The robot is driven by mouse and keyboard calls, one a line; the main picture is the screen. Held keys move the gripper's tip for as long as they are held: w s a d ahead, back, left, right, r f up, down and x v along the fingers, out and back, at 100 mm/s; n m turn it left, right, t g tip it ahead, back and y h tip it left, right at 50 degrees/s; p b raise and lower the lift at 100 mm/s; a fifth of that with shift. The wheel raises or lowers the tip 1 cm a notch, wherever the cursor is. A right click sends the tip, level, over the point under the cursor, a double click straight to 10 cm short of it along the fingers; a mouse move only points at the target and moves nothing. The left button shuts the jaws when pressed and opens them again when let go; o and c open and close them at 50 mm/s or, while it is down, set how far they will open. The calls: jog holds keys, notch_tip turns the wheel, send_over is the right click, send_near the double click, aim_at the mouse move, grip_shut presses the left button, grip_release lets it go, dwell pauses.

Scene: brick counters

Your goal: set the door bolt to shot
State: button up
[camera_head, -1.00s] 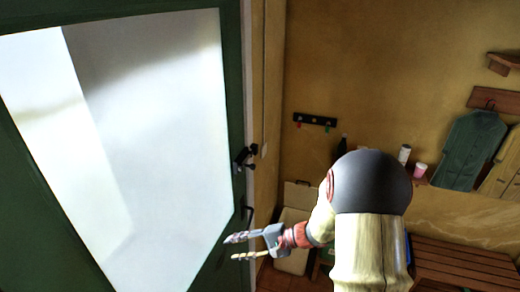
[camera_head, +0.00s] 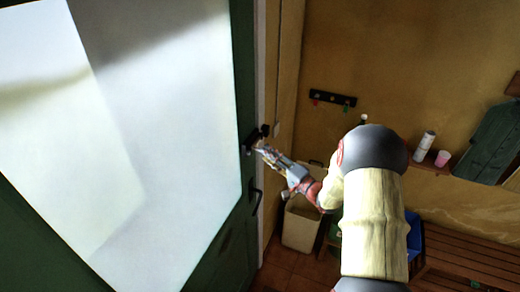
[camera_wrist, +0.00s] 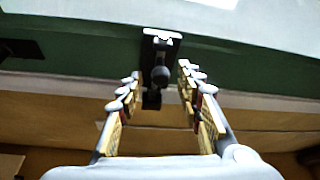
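The black door bolt (camera_head: 249,141) is on the edge of the green door (camera_head: 243,75), beside the frame. In the wrist view the bolt (camera_wrist: 160,52) shows as a dark plate with a round knob (camera_wrist: 160,76) and a dark piece below it. My gripper (camera_head: 260,149) is at the bolt, its fingertips overlapping it in the head view. In the wrist view my gripper (camera_wrist: 159,72) is open, with one finger on each side of the knob and gaps visible. I cannot tell whether the fingertips touch it. The head view does not show clearly how far the bolt is slid.
A dark door handle (camera_head: 257,200) is below the bolt. The door frame (camera_head: 261,75) and wall are just to the right. A hook rail (camera_head: 333,98), a pale bin (camera_head: 300,228) and a slatted bench (camera_head: 465,258) are further right.

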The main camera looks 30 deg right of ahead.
jog(key=p+x, duration=0.1)
jog(key=x, duration=0.4)
jog(key=shift+s, duration=0.1)
jog(key=c, duration=0.4)
grip_shut()
dwell(0.5)
